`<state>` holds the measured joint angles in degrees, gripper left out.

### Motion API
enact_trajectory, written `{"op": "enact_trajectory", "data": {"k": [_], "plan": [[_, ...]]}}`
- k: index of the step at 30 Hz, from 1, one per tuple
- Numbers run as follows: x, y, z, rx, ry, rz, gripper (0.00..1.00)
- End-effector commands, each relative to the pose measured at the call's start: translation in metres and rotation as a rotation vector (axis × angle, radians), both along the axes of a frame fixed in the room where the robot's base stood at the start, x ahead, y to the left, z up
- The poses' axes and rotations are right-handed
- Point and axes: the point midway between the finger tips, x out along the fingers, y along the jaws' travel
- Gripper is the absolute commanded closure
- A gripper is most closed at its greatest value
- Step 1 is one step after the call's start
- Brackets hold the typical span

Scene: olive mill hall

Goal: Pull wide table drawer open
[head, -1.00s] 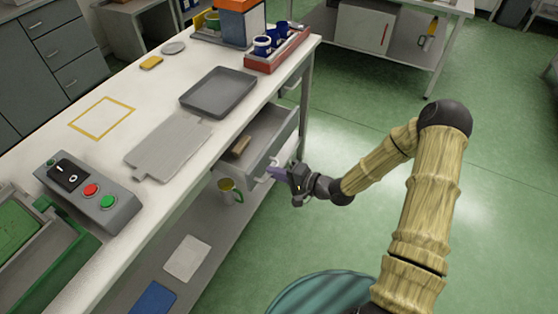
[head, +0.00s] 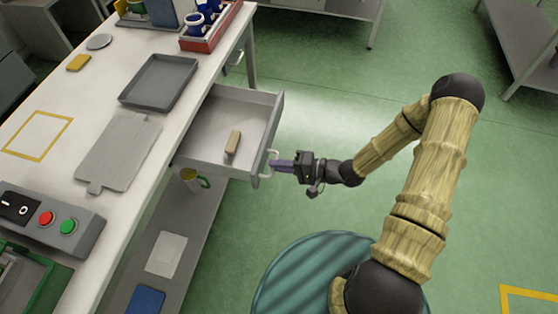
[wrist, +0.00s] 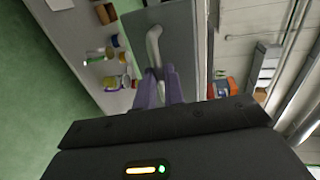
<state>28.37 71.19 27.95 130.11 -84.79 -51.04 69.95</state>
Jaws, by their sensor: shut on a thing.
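The wide table drawer (head: 218,113) is a grey open-topped box standing well out from under the white worktop in the head view. A small tan block (head: 233,143) lies inside it. Its light bar handle (head: 265,164) is on the front, and my gripper (head: 275,166) is shut on it from the right. In the wrist view the pale handle (wrist: 153,45) runs down between the purple fingertips (wrist: 163,85), against the grey drawer front (wrist: 178,35). The part of the handle between the fingers is hidden.
The white worktop (head: 62,103) carries a grey tray (head: 158,82), a grey board (head: 118,150) and a control box (head: 50,220). A mug (head: 194,180) stands on the shelf below. Green floor (head: 330,115) is clear to the drawer's right.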

Motion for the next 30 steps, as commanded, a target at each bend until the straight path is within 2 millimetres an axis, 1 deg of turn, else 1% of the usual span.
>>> {"op": "enact_trajectory", "data": {"k": [1,10,11,13,14,26,30], "plan": [[-0.0024,0.0004,-0.0009,-0.002,0.003,0.007,1.00],[-0.0025,0.0004,-0.0012,-0.002,0.004,0.006,1.00],[-0.0025,0.0004,-0.0013,-0.002,0.004,0.006,0.83],[-0.0021,0.0002,-0.0012,-0.001,0.004,0.005,0.70],[-0.0019,0.0001,-0.0011,-0.001,0.003,0.004,0.68],[-0.0003,-0.0011,-0.0004,-0.001,0.001,0.000,0.68],[-0.0007,-0.0069,0.0006,-0.002,0.001,-0.002,0.68]]}}
